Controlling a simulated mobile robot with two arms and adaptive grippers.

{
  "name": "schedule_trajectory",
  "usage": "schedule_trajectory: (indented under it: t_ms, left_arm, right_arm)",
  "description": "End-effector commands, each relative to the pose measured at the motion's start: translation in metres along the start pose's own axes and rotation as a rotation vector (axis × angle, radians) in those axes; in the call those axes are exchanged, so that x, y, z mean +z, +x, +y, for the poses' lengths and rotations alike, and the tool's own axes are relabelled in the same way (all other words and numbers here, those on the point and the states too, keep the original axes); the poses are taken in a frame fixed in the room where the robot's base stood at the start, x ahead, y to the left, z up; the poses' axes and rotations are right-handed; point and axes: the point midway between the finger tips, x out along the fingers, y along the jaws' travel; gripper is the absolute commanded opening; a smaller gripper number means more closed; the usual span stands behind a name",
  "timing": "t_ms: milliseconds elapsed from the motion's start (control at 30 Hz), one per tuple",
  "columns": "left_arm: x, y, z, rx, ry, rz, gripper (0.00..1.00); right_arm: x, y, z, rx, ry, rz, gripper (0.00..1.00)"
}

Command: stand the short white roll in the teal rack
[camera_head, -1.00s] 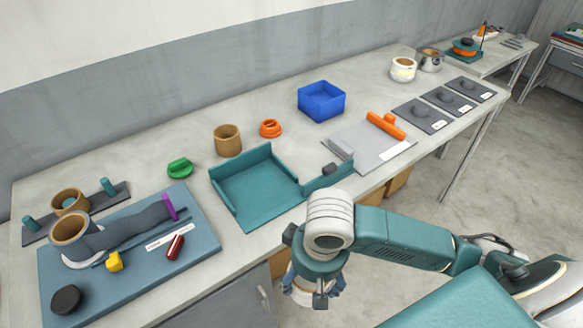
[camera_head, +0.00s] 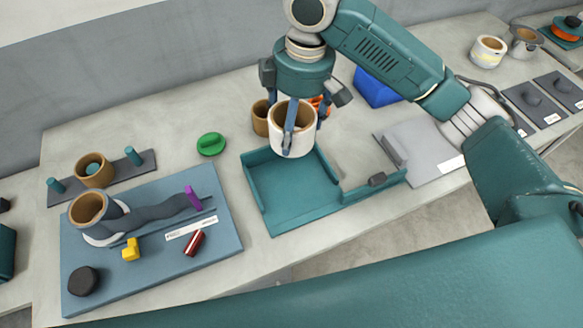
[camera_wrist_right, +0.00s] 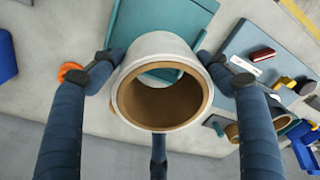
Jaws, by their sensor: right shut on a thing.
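The short white roll (camera_head: 280,141), a white ring with a brown inside, hangs upright in my right gripper (camera_head: 296,116). The gripper's dark blue fingers are shut on it. In the right wrist view the roll (camera_wrist_right: 160,45) sits between the fingers (camera_wrist_right: 158,62), its open end facing the camera. The teal rack (camera_head: 275,207) is a shallow tray on the bench with low walls. The roll is held over its back part, apparently above it. The rack also shows behind the roll in the right wrist view (camera_wrist_right: 195,15). My left gripper is not in view.
A brown roll (camera_head: 261,118) and an orange ring (camera_head: 318,101) stand behind the held roll, partly hidden. A green piece (camera_head: 211,144) lies left of the rack. A blue board (camera_head: 85,235) with several parts is further left, a grey plate (camera_head: 425,140) at right.

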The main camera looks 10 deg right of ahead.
Motion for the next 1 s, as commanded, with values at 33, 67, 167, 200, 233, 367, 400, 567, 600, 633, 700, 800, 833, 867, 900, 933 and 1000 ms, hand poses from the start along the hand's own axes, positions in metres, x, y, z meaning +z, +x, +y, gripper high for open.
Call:
schedule_trajectory:
  t_ms: [33,67,167,200,233,367,400,567,600,633,700,800,833,867,900,933,1000]
  left_arm:
    - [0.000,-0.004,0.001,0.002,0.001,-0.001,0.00]
    - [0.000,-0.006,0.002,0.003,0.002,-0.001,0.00]
    - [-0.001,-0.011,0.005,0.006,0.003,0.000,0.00]
    - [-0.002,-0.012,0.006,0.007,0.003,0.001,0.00]
    - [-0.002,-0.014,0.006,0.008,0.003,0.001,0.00]
    - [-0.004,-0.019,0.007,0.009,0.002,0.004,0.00]
    - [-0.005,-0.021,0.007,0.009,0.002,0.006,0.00]
    - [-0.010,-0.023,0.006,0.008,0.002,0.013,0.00]
    - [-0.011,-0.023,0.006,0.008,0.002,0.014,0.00]
    - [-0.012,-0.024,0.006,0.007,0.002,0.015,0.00]
    - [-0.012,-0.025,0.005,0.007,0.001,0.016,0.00]
    - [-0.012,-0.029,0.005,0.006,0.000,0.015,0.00]
    - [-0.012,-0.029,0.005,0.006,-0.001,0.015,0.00]
    - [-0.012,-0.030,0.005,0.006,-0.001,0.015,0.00]
    - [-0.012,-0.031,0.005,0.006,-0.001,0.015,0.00]
    - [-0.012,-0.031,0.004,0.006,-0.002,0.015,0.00]
    - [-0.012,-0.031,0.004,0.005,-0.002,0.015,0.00]
  right_arm:
    - [0.003,0.013,-0.002,-0.006,0.002,-0.005,0.43]
    - [0.004,0.021,-0.001,-0.005,0.003,-0.005,0.43]
    - [0.007,0.048,-0.001,-0.005,0.004,-0.004,0.43]
    - [0.008,0.059,-0.001,-0.004,0.003,-0.004,0.43]
    - [0.009,0.067,-0.001,-0.004,0.003,-0.004,0.43]
    - [0.012,0.099,-0.001,-0.003,0.004,-0.003,0.43]
    - [0.012,0.107,0.000,-0.002,0.004,-0.002,0.43]
    - [0.014,0.127,0.001,0.001,0.004,0.001,0.43]
    - [0.014,0.130,0.001,0.001,0.003,0.000,0.43]
    - [0.014,0.132,0.000,0.001,0.003,0.000,0.43]
    - [0.015,0.140,0.000,-0.001,0.002,-0.001,0.43]
    - [0.017,0.155,0.000,-0.001,0.004,-0.002,0.43]
    - [0.018,0.160,0.000,-0.001,0.005,-0.002,0.43]
    - [0.018,0.164,0.000,-0.001,0.005,-0.001,0.43]
    - [0.018,0.168,0.000,0.000,0.004,-0.001,0.43]
    - [0.018,0.171,0.001,0.001,0.003,0.000,0.43]
    - [0.018,0.174,0.001,0.002,0.003,0.001,0.43]
